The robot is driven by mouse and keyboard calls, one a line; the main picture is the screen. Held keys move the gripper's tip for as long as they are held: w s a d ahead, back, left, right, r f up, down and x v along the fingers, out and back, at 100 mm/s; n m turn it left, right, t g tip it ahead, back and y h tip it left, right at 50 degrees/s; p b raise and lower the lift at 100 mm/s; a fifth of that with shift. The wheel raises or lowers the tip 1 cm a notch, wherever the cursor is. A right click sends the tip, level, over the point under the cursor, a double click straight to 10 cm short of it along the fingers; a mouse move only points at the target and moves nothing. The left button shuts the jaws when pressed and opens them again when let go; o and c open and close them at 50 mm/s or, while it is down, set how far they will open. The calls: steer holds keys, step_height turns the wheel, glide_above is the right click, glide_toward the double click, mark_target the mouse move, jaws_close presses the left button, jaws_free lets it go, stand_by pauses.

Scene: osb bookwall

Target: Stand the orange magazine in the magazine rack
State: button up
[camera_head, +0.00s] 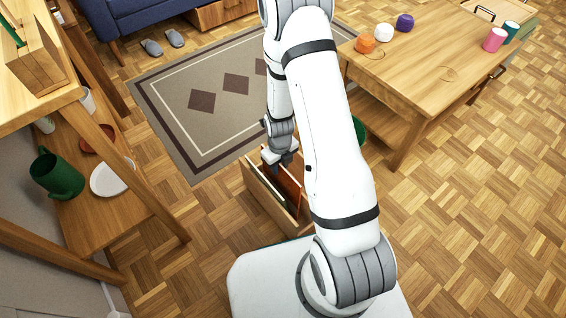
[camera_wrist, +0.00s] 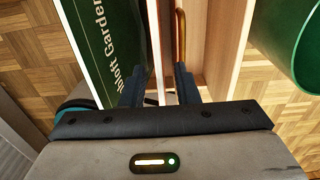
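The wooden magazine rack (camera_head: 262,203) stands on the floor in front of my base, partly hidden by my arm. The orange magazine (camera_head: 290,184) appears as an upright reddish-orange sheet inside the rack, its far part covered by my gripper. My gripper (camera_head: 283,160) points down at the rack's top. In the wrist view, my gripper's two dark fingers (camera_wrist: 158,88) are spread apart, with a thin pale and reddish edge between them. They do not look closed on it. A green magazine (camera_wrist: 103,45) with white lettering stands on the left, beside the fingers. The rack's wall (camera_wrist: 222,45) is on the right.
A green round container (camera_wrist: 302,45) stands right of the rack. A low wooden table (camera_head: 430,70) with balls and cups is at the right. A wooden shelf (camera_head: 90,215) with a green jug (camera_head: 57,176) is at the left. A patterned rug (camera_head: 190,125) lies beyond the rack.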

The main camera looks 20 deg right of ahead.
step_height(320, 180, up, 22)
steer(key=s+n+p, duration=0.2)
steer(key=n+p, duration=0.3)
steer(key=n, duration=0.3)
steer(key=s+d+r+n+t, duration=0.1)
steer(key=s+r+n, duration=1.2)
steer(key=n, duration=1)
step_height(320, 180, up, 3)
steer(key=shift+s+r, duration=0.15)
